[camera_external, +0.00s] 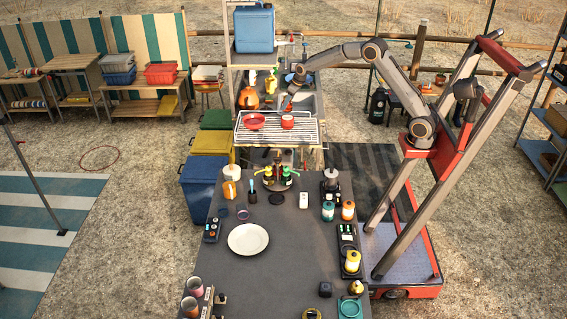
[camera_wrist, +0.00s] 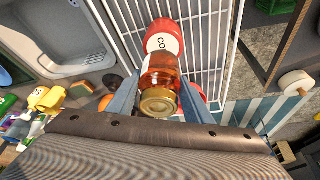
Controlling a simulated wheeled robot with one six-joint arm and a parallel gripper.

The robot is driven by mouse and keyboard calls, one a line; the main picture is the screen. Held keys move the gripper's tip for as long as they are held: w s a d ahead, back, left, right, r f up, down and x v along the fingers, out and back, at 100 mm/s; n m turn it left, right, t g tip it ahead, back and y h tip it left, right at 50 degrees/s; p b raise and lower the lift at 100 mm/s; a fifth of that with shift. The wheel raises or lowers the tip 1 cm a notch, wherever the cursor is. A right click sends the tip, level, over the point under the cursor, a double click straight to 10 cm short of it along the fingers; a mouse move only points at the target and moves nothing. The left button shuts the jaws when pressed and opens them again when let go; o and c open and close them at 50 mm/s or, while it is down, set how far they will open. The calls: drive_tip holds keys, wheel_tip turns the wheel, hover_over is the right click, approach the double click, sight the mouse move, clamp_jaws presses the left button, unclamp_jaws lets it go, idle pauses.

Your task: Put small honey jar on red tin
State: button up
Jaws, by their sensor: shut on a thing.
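The small honey jar (camera_wrist: 160,75), amber with a gold lid, sits between the two fingers of my gripper (camera_wrist: 158,98) in the wrist view. My gripper is shut on it. The jar is too small to make out there.
A red dish (camera_external: 254,121) lies left of the tin on the wire rack (camera_external: 278,138); the rack's right part is bare. A blue container (camera_external: 254,28) stands on a shelf at the upper left of my gripper.

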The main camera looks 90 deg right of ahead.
sight(287, 109)
drive_tip(key=shift+f+p, duration=0.65)
drive_tip(key=shift+f, duration=1.55)
drive_tip(key=shift+f, duration=0.1)
drive_tip(key=o, duration=1.3)
